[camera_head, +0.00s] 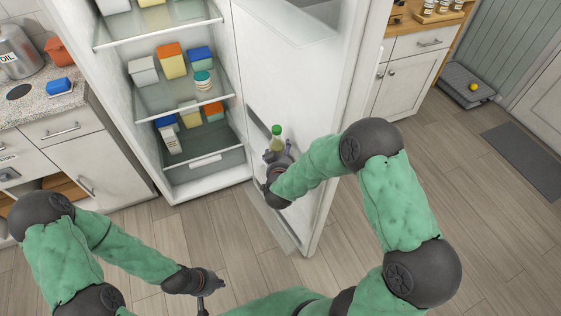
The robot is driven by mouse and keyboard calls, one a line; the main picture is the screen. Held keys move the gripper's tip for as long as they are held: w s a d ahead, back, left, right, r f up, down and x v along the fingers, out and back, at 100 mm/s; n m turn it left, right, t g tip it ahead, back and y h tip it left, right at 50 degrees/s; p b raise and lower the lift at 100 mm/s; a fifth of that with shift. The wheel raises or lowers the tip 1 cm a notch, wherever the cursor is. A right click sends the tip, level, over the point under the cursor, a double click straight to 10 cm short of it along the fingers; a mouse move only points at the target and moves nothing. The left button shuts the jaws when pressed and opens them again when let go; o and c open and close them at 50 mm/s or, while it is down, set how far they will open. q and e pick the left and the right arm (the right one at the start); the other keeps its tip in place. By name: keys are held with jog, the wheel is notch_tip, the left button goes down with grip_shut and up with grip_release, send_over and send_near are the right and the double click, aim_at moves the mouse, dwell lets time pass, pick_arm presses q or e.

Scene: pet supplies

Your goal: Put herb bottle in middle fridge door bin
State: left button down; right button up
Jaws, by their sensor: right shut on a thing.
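The herb bottle (276,138) has a green top and a pale body. It stands roughly upright at the inner side of the open fridge door (340,60). My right gripper (278,153) is shut on its lower part, which the fingers hide. The middle door bin (257,122) is at the bottle's left and behind it. I cannot tell whether the bottle is inside the bin or just in front of it. My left gripper (204,300) hangs low over the floor, away from the fridge; its finger opening is unclear.
Fridge shelves (140,103) hold several boxes and a teal-capped jar (203,81). An upper door bin (285,18) and a lower one (270,222) flank the middle bin. A counter (55,110) stands left.

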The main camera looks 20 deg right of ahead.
jog(key=shift+w+d+f, duration=0.1)
jog(key=shift+w+f, duration=0.1)
jog(key=shift+w, duration=0.1)
jog(key=shift+w+d+f+b, duration=0.15)
jog(key=shift+f+b, duration=0.45)
jog(key=shift+f, duration=0.3)
jog(key=shift+w+a+f+b, duration=0.1)
jog(key=shift+f+b, duration=0.5)
jog(key=shift+f, duration=0.3)
jog(key=shift+f, duration=0.1)
jog(key=shift+f, duration=0.1)
jog(key=o, duration=1.3)
jog(key=shift+c, duration=0.2)
